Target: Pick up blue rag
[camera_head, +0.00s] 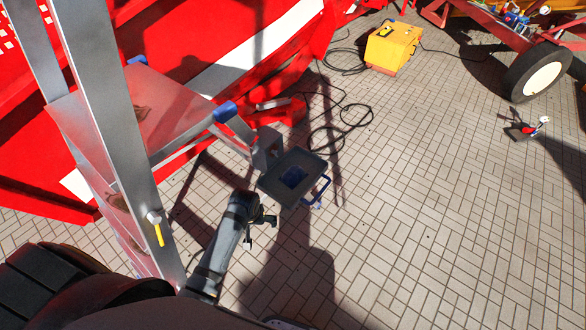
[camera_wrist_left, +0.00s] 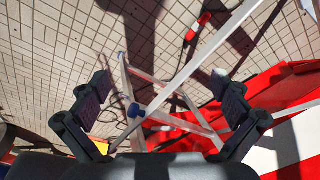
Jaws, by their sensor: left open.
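A dark grey open bin (camera_head: 267,184) stands on the paving near the middle of the head view. A small blue patch (camera_head: 293,176) shows inside it. It may be the blue rag, but it is too small to tell. My left gripper (camera_head: 260,231) is open and empty, in front of the bin and a little to its left in the picture, apart from it. In the left wrist view its two fingers (camera_wrist_left: 165,95) are spread wide with nothing between them. I cannot make out the rag or the bin in that view. My right gripper is not in view.
A metal stepladder (camera_head: 115,110) with blue end caps stands close on the left, before a red machine (camera_head: 180,40). Black cable (camera_head: 340,122) lies behind the bin, leading towards a yellow box (camera_head: 391,48).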

